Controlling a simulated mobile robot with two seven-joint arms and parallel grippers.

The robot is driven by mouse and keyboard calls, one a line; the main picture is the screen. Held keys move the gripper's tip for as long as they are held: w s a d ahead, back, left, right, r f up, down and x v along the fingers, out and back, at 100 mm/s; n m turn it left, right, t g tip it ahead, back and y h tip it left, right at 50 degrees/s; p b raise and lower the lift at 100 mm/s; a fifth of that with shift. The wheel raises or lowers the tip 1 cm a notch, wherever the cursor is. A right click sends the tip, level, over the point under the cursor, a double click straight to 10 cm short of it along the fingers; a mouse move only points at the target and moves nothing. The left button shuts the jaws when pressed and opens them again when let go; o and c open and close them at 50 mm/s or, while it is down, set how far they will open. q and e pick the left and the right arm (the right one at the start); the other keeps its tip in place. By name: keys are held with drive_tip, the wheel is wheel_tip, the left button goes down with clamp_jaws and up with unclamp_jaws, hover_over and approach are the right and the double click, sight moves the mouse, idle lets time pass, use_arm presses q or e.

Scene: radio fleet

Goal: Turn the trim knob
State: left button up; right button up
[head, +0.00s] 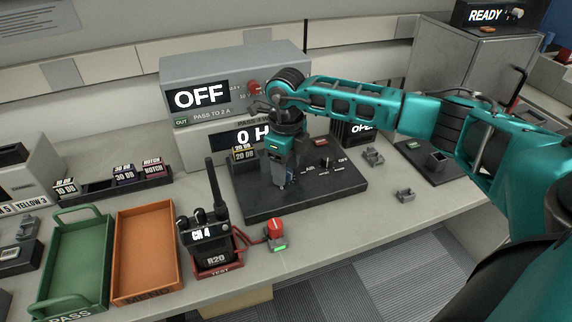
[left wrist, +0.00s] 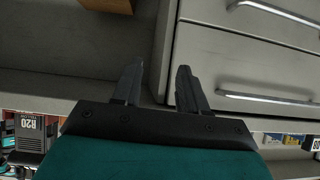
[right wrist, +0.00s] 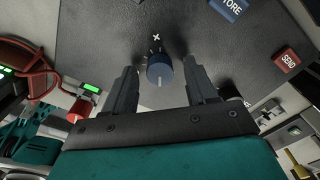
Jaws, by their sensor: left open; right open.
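The trim knob (right wrist: 159,72) is a blue round knob with a white pointer line, on the dark panel (right wrist: 110,25) in the right wrist view. A white cross mark is printed above it. My right gripper (right wrist: 161,84) is open, with one finger on each side of the knob; I cannot tell whether they touch it. In the head view my right gripper (head: 279,185) points down over the dark panel (head: 258,207) and hides the knob. My left gripper (left wrist: 156,82) is open and empty, facing grey drawers in its wrist view.
A radio (head: 213,240) stands in a red test cradle, with a red-topped device (head: 275,230) beside it. An orange tray (head: 147,255) and a green tray (head: 73,262) lie left.

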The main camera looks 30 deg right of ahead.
wheel_tip(320, 180, up, 13)
idle(0.4)
drive_tip(key=shift+f, duration=0.1)
idle(0.3)
